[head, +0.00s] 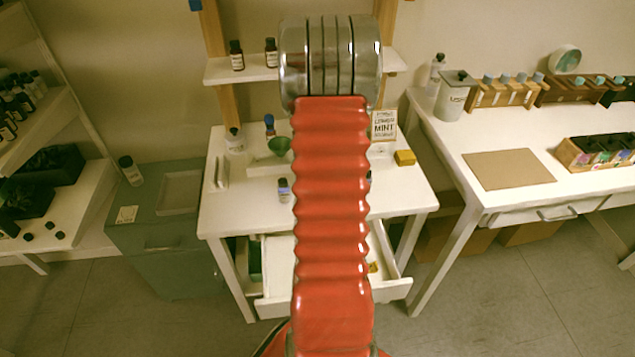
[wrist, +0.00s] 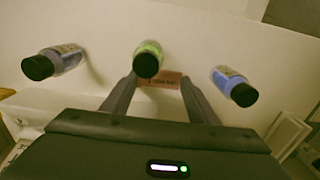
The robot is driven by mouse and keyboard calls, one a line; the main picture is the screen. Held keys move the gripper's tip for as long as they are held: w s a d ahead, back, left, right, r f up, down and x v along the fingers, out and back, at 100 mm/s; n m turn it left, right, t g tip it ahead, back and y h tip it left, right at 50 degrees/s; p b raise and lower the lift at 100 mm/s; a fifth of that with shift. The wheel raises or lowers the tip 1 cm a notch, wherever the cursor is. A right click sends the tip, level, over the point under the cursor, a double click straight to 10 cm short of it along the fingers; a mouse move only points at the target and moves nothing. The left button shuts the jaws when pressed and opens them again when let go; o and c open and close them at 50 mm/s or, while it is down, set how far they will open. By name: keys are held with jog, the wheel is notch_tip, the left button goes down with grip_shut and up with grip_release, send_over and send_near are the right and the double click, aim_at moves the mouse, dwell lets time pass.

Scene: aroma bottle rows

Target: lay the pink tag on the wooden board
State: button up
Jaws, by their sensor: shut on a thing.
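The pink tag (wrist: 170,80), with dark writing, spans between the two fingertips of my gripper (wrist: 159,82) in the wrist view. My gripper is shut on it. The black cap of a green-labelled bottle (wrist: 148,58) covers part of the tag in that view. The wooden board (head: 508,168) is a flat, bare brown rectangle on the white table at the right in the head view. In the head view my gripper and the tag are hidden behind my red arm.
Blue-labelled (wrist: 232,85) and dull-labelled (wrist: 55,62) bottles flank the gripper in the wrist view. A grey-white jar (head: 454,98) and a wooden bottle rack (head: 500,97) stand behind the board. A wooden box (head: 590,153) is to its right. The centre desk's drawer (head: 277,283) is open.

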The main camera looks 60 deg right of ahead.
jog(key=shift+f, duration=0.1)
jog(key=o, duration=1)
notch_tip(320, 180, up, 12)
dwell(0.4)
dwell(0.6)
